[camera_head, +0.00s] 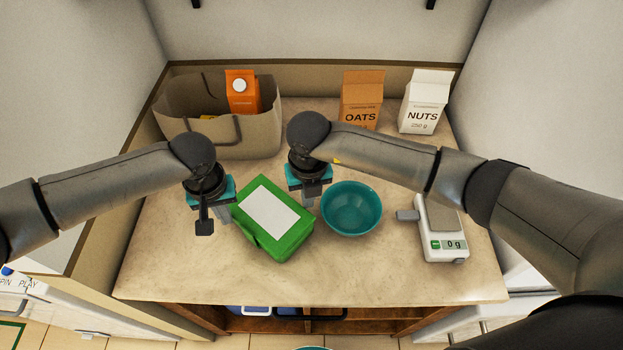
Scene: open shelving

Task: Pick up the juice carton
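The orange juice carton (242,94) with a white round cap stands upright inside the beige bag (249,138) at the back left of the counter. Its lower part is hidden by the bag's front wall. My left gripper (213,218) points down in front of the bag, left of the green box, apart from the carton. My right gripper (310,192) points down between the green box and the teal bowl, also apart from the carton. I see nothing held in either gripper. The finger gaps are too unclear to tell.
A green box (249,233) with a white label and a teal bowl (351,222) are on the counter (365,270). A kitchen scale (443,243) reads 0 g at right. OATS (361,115) and NUTS (424,116) cartons stand at the back. The counter's front strip is clear.

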